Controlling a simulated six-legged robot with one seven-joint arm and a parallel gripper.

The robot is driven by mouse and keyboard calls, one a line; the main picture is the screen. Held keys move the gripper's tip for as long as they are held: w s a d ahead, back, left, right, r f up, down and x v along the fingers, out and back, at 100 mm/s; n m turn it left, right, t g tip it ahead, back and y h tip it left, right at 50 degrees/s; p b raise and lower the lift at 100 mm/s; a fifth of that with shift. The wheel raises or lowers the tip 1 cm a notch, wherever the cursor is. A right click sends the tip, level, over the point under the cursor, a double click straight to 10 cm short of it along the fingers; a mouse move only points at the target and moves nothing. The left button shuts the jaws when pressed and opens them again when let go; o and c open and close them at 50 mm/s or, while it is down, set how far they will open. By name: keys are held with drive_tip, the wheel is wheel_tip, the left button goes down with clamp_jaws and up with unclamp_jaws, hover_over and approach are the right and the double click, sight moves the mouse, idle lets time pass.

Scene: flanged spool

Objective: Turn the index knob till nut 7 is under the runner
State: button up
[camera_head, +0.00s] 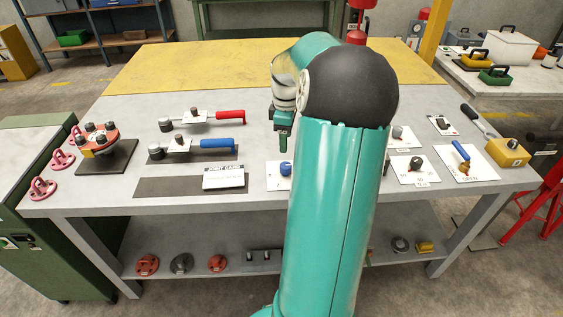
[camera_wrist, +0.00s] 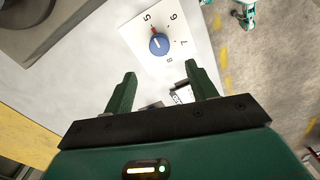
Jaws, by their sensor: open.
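The index knob (camera_wrist: 159,43) is blue and round, on a white card with numbers 5, 6, 7 and 8 around it in the wrist view. In the head view the blue knob (camera_head: 285,170) is partly hidden by my arm. My gripper (camera_wrist: 160,70) is open and empty, its fingertips apart from the knob. In the head view my gripper (camera_head: 283,145) hangs above the bench behind the knob. The red flanged spool (camera_head: 98,138) with several dark nuts stands on a dark plate. I cannot make out nut numbers or the runner.
Red-handled (camera_head: 230,117) and blue-handled (camera_head: 222,145) clamps lie left of my gripper. A joint card (camera_head: 223,177) lies in front of them. Right of my arm are a black knob card (camera_head: 412,169) and a blue lever card (camera_head: 462,162). The yellow bench area (camera_head: 190,65) behind is clear.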

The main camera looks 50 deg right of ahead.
sight(286, 165)
wheel_tip(286, 165, down, 10)
drive_tip(key=shift+d+f, duration=0.1)
drive_tip(key=shift+f, duration=0.05)
drive_tip(key=shift+c, duration=0.3)
drive_tip(key=c, duration=0.9)
